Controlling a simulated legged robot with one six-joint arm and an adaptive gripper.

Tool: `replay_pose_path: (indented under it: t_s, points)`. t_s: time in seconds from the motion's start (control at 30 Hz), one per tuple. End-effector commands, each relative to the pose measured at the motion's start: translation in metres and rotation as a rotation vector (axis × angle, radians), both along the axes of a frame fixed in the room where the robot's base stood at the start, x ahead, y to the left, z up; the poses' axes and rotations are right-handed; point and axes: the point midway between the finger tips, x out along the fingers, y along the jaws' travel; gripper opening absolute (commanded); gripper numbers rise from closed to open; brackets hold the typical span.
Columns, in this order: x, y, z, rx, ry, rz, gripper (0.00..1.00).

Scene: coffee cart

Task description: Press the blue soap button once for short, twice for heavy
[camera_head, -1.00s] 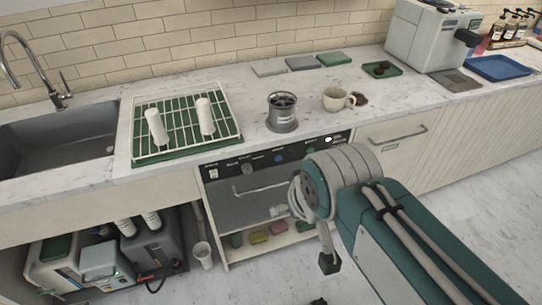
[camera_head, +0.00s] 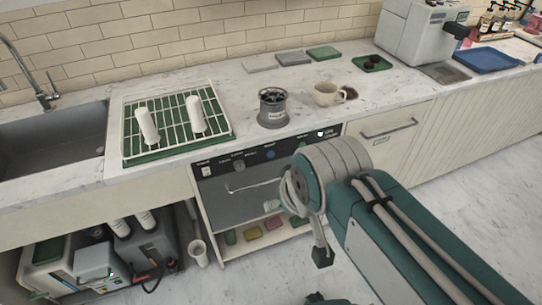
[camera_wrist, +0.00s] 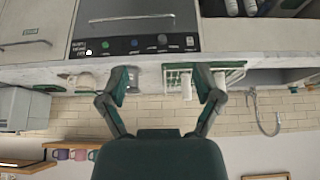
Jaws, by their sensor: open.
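The dark control panel (camera_head: 262,158) runs along the counter's front edge, above the dishwasher door. A small blue button (camera_head: 271,154) sits near its middle. In the wrist view, which shows the scene upside down, the same blue button (camera_wrist: 134,43) is on the panel above the open jaws. My gripper (camera_wrist: 163,80) is open and empty, its two fingers spread apart. The button is apart from the fingers in that picture, and I see no contact. In the head view my arm stands in front of the right part of the dishwasher, and the fingertips cannot be made out.
A green tray with a white rack (camera_head: 178,143) holds two white cylinders. A grey canister (camera_head: 273,118) and a cream cup (camera_head: 326,94) stand on the counter behind the panel. A handle (camera_head: 255,186) crosses the dishwasher front. The sink (camera_head: 50,135) is at left; open floor lies right.

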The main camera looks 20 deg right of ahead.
Motion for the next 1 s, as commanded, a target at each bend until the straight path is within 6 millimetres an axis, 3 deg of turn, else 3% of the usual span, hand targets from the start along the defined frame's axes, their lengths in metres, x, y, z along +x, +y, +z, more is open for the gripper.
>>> replay_pose_path:
  t_s: [0.03,0.13,0.17,1.0]
  points:
    - [0.0000,0.0000,0.0000,0.000,0.000,0.000,0.47]
    - [0.0000,0.0000,0.0000,0.000,0.000,0.000,0.03]
    - [0.0000,0.0000,0.0000,0.000,0.000,0.000,0.00]
    - [0.0000,0.0000,0.0000,0.000,0.000,0.000,0.00]
